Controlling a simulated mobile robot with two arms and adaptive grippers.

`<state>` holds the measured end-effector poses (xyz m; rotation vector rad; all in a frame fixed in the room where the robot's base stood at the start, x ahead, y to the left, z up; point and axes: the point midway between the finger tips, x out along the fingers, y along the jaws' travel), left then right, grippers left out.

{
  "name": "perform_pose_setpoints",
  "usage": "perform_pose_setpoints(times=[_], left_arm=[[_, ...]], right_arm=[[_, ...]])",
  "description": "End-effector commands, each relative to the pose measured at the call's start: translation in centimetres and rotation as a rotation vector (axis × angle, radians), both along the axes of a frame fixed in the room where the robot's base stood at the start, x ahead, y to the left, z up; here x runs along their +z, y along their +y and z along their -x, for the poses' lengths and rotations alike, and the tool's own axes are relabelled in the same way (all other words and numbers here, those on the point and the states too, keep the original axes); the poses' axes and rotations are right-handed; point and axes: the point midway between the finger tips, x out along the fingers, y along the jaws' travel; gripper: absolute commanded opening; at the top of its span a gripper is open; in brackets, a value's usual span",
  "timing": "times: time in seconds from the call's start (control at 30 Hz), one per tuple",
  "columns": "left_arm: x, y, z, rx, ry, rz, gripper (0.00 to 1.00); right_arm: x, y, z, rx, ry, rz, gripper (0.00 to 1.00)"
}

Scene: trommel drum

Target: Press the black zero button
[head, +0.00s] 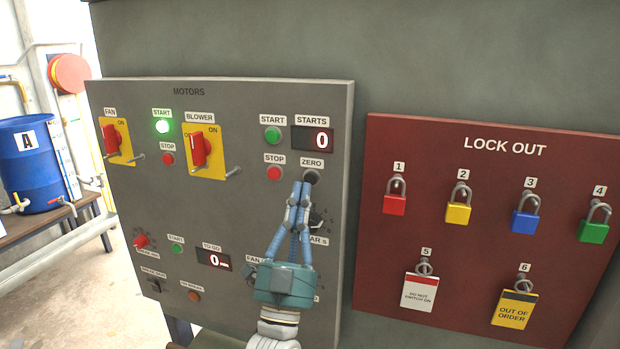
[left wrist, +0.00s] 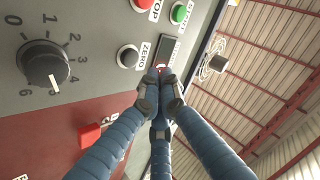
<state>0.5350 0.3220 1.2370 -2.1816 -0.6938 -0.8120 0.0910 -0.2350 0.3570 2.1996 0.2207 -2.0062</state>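The black zero button (head: 311,177) sits under the ZERO label on the grey motors panel, below the STARTS display (head: 313,139), which shows 0. The left wrist view also shows the button (left wrist: 128,56), with its dark face uncovered. My left gripper (head: 299,190) has its blue fingers drawn together at the tips, with nothing seen between them. In the head view the tips are just below and left of the button, overlapping its lower edge. In the left wrist view the tips (left wrist: 158,82) appear beside the button; I cannot tell whether they touch it. My right gripper is not in view.
A red stop button (head: 274,173) and a green start button (head: 272,135) are close by. A black dial (left wrist: 43,65) is below the zero button, partly hidden by my fingers in the head view. The red lock-out board (head: 480,265) with several padlocks is at right.

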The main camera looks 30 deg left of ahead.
Motion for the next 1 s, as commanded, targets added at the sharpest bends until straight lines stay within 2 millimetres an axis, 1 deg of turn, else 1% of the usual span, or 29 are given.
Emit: perform_pose_setpoints(times=[0.2,0.3,1.0], left_arm=[[0.0,-0.5,2.0,0.0,0.002,-0.001,0.0],[0.0,-0.6,2.5,-0.001,0.002,0.0,0.0],[0.0,-0.7,2.6,0.0,0.001,-0.001,0.0]], right_arm=[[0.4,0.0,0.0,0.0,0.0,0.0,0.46],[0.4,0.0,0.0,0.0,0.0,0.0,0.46],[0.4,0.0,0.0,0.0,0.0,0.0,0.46]])
